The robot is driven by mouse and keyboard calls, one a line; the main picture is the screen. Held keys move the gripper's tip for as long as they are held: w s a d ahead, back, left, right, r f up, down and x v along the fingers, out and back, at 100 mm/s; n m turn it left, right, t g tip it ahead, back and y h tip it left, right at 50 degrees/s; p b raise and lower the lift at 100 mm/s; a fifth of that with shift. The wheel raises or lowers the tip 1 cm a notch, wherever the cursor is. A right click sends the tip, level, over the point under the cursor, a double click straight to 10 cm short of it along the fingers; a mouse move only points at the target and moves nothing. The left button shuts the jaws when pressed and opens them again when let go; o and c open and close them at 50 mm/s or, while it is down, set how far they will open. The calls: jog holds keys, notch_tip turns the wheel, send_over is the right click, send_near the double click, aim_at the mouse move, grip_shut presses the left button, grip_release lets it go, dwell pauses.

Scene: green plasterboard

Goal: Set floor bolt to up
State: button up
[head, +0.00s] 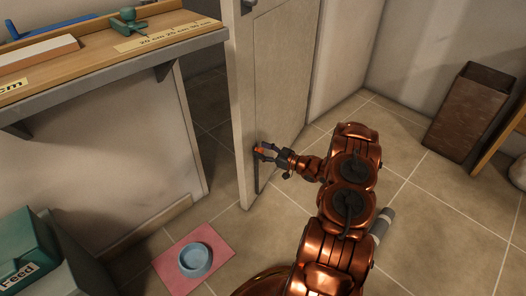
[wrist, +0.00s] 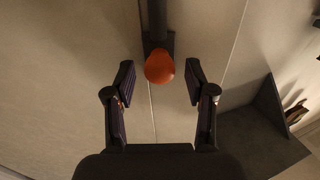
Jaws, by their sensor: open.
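The floor bolt has an orange knob (wrist: 159,66) on a dark rod and plate (wrist: 157,22), fixed to the pale door (head: 243,105). In the head view the bolt's dark rod (head: 257,183) runs down the door's lower part. My gripper (head: 268,152) is at the door, level with the knob. In the wrist view my gripper (wrist: 160,80) is open, one finger on each side of the knob with a gap on both sides. Neither finger touches the knob. I cannot tell the bolt's exact position from these frames.
A workbench (head: 190,45) with tools stands left of the door. Below it are a pink mat (head: 172,271) with a blue bowl (head: 196,258) and a green feed box (head: 22,248). A brown bin (head: 468,110) stands at the right wall.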

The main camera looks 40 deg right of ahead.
jog(key=shift+s+d, duration=0.1)
jog(key=shift+s, duration=0.05)
jog(key=v, duration=1.1)
jog(key=shift+s+d, duration=0.15)
jog(key=shift+s, duration=0.2)
